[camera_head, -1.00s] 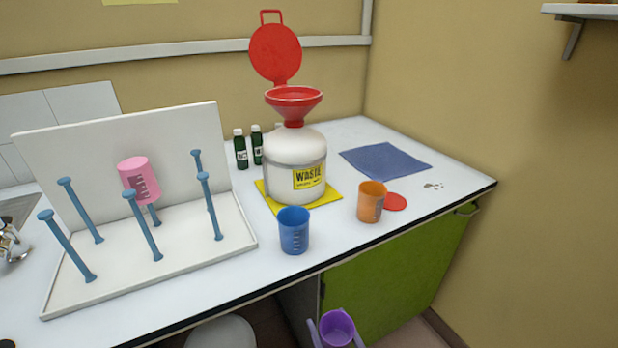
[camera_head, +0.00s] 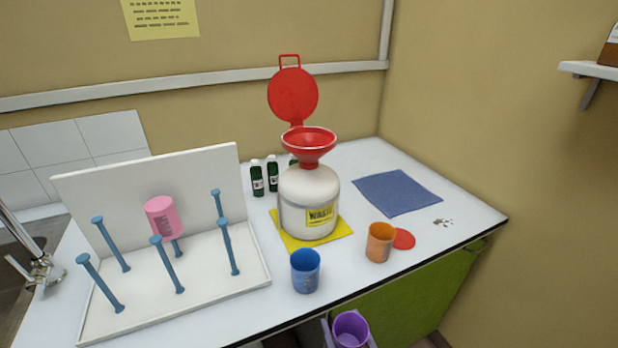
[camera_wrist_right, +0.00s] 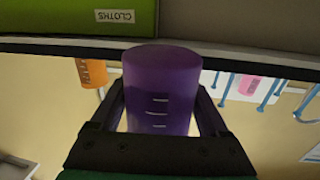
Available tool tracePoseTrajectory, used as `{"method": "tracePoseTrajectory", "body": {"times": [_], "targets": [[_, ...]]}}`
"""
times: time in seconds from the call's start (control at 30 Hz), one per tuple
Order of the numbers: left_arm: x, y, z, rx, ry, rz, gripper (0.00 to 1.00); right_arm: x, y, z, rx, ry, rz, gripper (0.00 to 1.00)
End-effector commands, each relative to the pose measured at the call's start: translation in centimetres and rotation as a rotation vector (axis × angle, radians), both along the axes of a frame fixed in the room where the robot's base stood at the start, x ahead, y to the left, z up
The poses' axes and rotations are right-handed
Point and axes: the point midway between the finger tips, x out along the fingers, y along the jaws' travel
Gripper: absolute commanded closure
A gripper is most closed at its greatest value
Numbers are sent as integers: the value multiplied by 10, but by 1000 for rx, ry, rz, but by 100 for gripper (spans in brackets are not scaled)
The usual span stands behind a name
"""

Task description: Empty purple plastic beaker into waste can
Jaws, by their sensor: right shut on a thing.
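The purple beaker (camera_head: 350,329) is at the bottom of the head view, in front of the counter's front edge. My right gripper (camera_head: 350,340) is shut on it, with a finger on each side. The right wrist view shows the purple beaker (camera_wrist_right: 160,95) with its pale marks between the two fingers (camera_wrist_right: 160,115). What is inside the beaker is hidden. The waste can (camera_head: 308,200) is a white bottle with a WASTE label on a yellow mat. A red funnel (camera_head: 309,145) sits in its neck, and its red lid (camera_head: 293,95) stands open. My left gripper is not in view.
A blue beaker (camera_head: 305,271) and an orange beaker (camera_head: 380,242) stand near the front edge. A drying rack (camera_head: 75,315) with a pink beaker (camera_head: 163,217) is on the left. Dark bottles (camera_head: 257,180) stand beside the can. A blue cloth (camera_head: 397,192) lies at right.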

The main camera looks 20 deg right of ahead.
Motion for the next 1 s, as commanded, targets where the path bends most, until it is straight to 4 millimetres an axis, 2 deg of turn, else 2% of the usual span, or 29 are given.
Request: {"method": "tracePoseTrajectory", "body": {"times": [0.03,0.07,0.17,0.57,0.77,1.0], "targets": [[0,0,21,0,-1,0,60,0,0,21,0,-1,0,80],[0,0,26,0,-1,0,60,0,0,26,0,-1,0,80],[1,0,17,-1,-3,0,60,0,-1,18,-2,-4,1,80],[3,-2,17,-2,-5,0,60,0,0,17,-1,-1,2,80],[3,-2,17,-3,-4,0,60,15,-15,36,-2,-4,41,80],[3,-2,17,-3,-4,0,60,42,-43,72,-5,-8,120,80]]}}
